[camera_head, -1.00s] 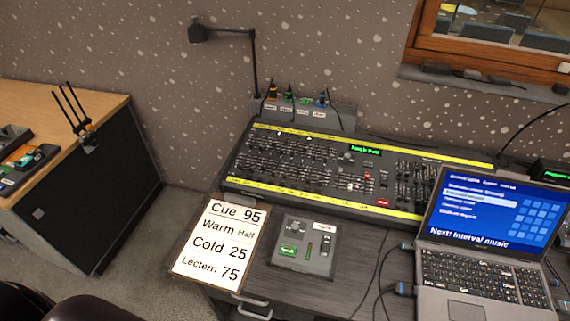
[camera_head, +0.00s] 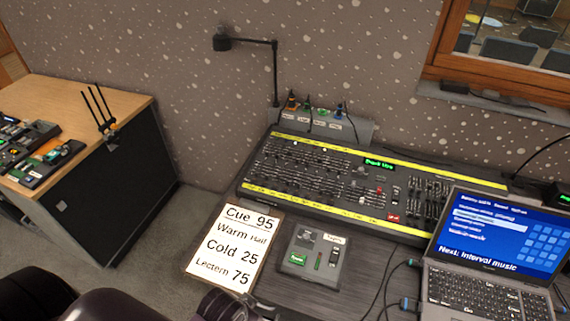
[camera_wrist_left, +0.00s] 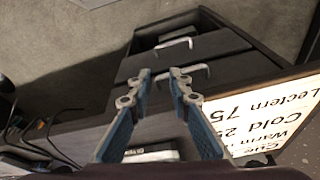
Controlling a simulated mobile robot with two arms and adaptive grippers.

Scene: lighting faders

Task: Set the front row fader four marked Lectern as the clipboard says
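The clipboard (camera_head: 233,246) lies at the left front of the desk and reads Cue 95, Warm Half, Cold 25, Lectern 75. It also shows upside down in the left wrist view (camera_wrist_left: 262,112). The lighting console (camera_head: 340,180) stands behind it, with two rows of faders between yellow strips. The strip labels and the Lectern fader are too small to tell apart. My left gripper (camera_wrist_left: 160,76) is open and empty, its two fingers apart, over the front of the desk drawers beside the clipboard. My right gripper is not in view.
A small box with buttons (camera_head: 314,257) sits between clipboard and laptop (camera_head: 488,250). A lamp (camera_head: 250,45) stands behind the console. A side cabinet (camera_head: 100,190) with devices on top is at left. Cables lie near the laptop. Drawer handles (camera_wrist_left: 176,43) project from the desk.

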